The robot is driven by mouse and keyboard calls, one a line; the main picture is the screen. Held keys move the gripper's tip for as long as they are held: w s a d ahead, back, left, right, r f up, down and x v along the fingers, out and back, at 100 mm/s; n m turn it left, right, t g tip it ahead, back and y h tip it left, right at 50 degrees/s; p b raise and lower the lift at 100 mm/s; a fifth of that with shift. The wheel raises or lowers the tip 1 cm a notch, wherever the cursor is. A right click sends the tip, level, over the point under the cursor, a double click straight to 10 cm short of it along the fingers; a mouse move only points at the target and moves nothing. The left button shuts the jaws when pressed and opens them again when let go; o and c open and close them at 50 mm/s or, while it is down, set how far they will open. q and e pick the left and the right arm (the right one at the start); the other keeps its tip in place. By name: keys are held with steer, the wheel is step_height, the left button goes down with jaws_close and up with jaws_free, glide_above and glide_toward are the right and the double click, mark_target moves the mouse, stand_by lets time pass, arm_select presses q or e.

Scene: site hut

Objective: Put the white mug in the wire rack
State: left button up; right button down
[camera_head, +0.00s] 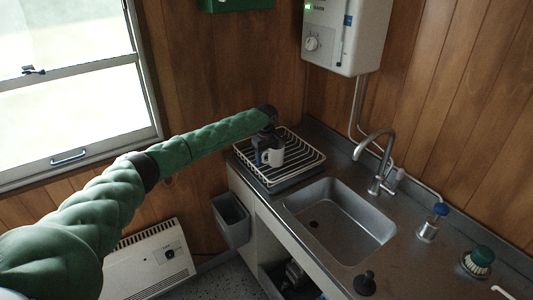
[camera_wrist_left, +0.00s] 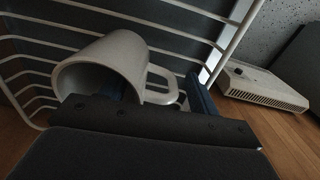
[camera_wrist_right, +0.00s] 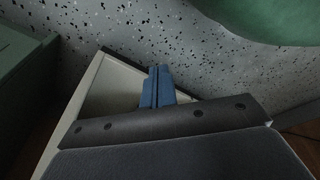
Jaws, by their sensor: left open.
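The white mug (camera_head: 273,157) is inside the wire rack (camera_head: 313,158) at the far left end of the counter, upright in the head view. My left gripper (camera_head: 266,148) is over the rack at the mug. In the left wrist view the mug (camera_wrist_left: 112,62) has its mouth toward the camera and its handle to the right. The open fingers (camera_wrist_left: 155,95) straddle part of the mug, one at its mouth and one beyond the handle. Whether they touch it is unclear. My right gripper (camera_wrist_right: 158,87) shows only in its wrist view, with its blue fingers together and nothing between them.
The sink (camera_head: 342,222) and tap (camera_head: 376,160) lie right of the rack. A blue-topped item (camera_head: 432,222), a green-topped brush (camera_head: 477,262) and a black object (camera_head: 365,283) stand on the counter. A grey bin (camera_head: 231,219) hangs at the counter's end. A water heater (camera_head: 345,35) is above.

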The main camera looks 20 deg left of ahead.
arm_select(q)
steer(key=shift+r, duration=0.25)
step_height(320, 180, up, 10)
steer(key=b, duration=0.3)
steer(key=shift+r+b, duration=0.2)
steer(key=shift+b, duration=0.15)
steer(key=shift+r, duration=0.65)
arm_select(e)
steer(key=w+a+r, duration=0.3)
steer(key=r, duration=0.4)
steer(key=shift+w+a+g, duration=0.3)
steer(key=shift+w, duration=0.05)
